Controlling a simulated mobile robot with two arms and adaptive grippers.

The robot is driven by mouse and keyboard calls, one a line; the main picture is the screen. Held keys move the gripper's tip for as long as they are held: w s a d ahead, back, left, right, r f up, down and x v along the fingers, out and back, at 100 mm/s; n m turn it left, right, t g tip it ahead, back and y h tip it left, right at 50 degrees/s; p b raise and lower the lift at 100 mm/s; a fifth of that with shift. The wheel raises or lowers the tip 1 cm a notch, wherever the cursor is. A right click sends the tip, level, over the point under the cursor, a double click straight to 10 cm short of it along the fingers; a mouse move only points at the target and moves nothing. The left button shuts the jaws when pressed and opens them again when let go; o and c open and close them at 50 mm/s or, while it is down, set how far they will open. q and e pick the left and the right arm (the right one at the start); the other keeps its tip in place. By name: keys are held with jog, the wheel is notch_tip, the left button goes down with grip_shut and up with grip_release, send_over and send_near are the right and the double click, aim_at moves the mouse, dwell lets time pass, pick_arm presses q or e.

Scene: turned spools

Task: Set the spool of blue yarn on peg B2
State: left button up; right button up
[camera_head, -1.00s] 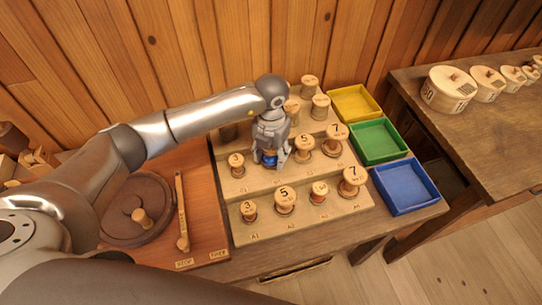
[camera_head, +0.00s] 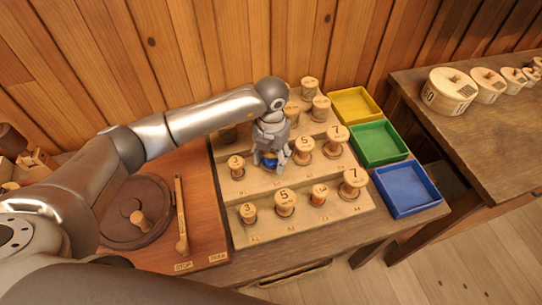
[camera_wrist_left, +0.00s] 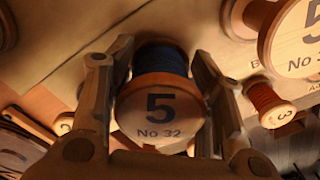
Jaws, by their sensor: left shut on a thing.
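The spool of blue yarn (camera_wrist_left: 160,110) has a wooden end marked "5 No 32" in the left wrist view. In the head view its blue side (camera_head: 270,163) shows between the fingers of my left gripper (camera_head: 270,158). My left gripper is shut on it, with a finger on each side in the wrist view. It is over the middle step of the stepped wooden rack (camera_head: 240,192), between a spool marked 3 (camera_head: 236,162) and a spool marked 5 (camera_head: 304,145). The peg under the spool is hidden, so I cannot tell whether the spool touches the step. My right gripper is not seen.
Several spools stand on the front step, including one marked 5 (camera_head: 285,199) and one marked 7 (camera_head: 354,179). Yellow (camera_head: 354,104), green (camera_head: 379,145) and blue (camera_head: 407,190) trays lie to the right. A round brown turntable (camera_head: 140,210) is at left.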

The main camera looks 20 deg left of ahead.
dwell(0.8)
pick_arm(q)
jog(key=shift+f+b, duration=0.65)
jog(key=o, duration=0.7)
jog(key=shift+r+p, duration=3.45)
jog(key=shift+r, duration=2.15)
